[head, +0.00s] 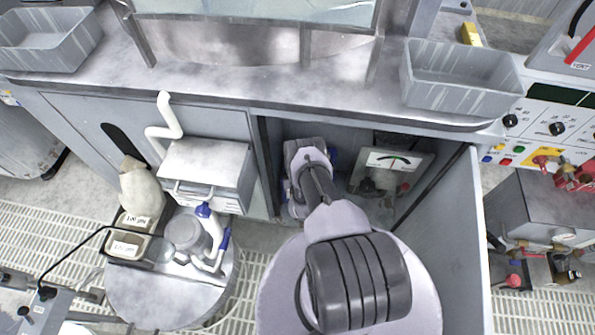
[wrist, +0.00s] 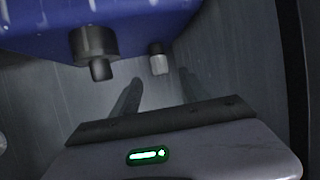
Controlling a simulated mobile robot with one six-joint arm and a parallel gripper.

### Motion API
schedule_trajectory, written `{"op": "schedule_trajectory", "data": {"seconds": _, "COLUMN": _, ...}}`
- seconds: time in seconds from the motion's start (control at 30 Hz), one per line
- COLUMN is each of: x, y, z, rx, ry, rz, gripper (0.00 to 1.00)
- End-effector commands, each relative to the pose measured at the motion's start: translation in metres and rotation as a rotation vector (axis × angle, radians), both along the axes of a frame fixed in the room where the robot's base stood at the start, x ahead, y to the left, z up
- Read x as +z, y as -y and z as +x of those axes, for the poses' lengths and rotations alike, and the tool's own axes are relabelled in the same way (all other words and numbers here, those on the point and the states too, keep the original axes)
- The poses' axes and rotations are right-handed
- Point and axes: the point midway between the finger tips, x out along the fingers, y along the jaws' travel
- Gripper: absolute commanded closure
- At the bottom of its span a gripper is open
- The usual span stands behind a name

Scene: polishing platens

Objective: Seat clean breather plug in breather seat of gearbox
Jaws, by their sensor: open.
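In the wrist view a blue housing (wrist: 120,22), which looks like the gearbox, fills the top. A dark round boss with a short stub (wrist: 95,48) sticks out of it. To its right is a small fitting with a pale grey end (wrist: 159,64); I cannot tell whether it is the breather plug or the seat. My gripper (wrist: 160,82) is open, its two dark fingers pointing toward the housing. The small fitting appears beyond the gap between the fingertips; no contact is clear. In the head view my arm hides the gripper and most of the blue housing.
My arm reaches into an open cabinet, with its door (head: 455,240) at the right and a gauge (head: 393,160) inside. A round stand (head: 150,295) carries bottles and labelled containers at the left. Grey trays (head: 460,85) sit on the bench (head: 230,85) above.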

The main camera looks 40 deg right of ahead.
Motion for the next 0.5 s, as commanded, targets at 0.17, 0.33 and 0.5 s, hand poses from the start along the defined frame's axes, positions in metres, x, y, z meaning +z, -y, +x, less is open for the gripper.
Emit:
{"op": "schedule_trajectory", "data": {"seconds": 0.17, "x": 0.032, "y": -0.032, "z": -0.046, "rx": 0.001, "ry": -0.005, "rz": 0.001, "gripper": 0.47}}
{"op": "schedule_trajectory", "data": {"seconds": 0.33, "x": 0.043, "y": -0.053, "z": -0.077, "rx": 0.0, "ry": -0.002, "rz": 0.0, "gripper": 0.47}}
{"op": "schedule_trajectory", "data": {"seconds": 0.5, "x": 0.047, "y": -0.061, "z": -0.089, "rx": 0.0, "ry": -0.001, "rz": -0.001, "gripper": 0.47}}
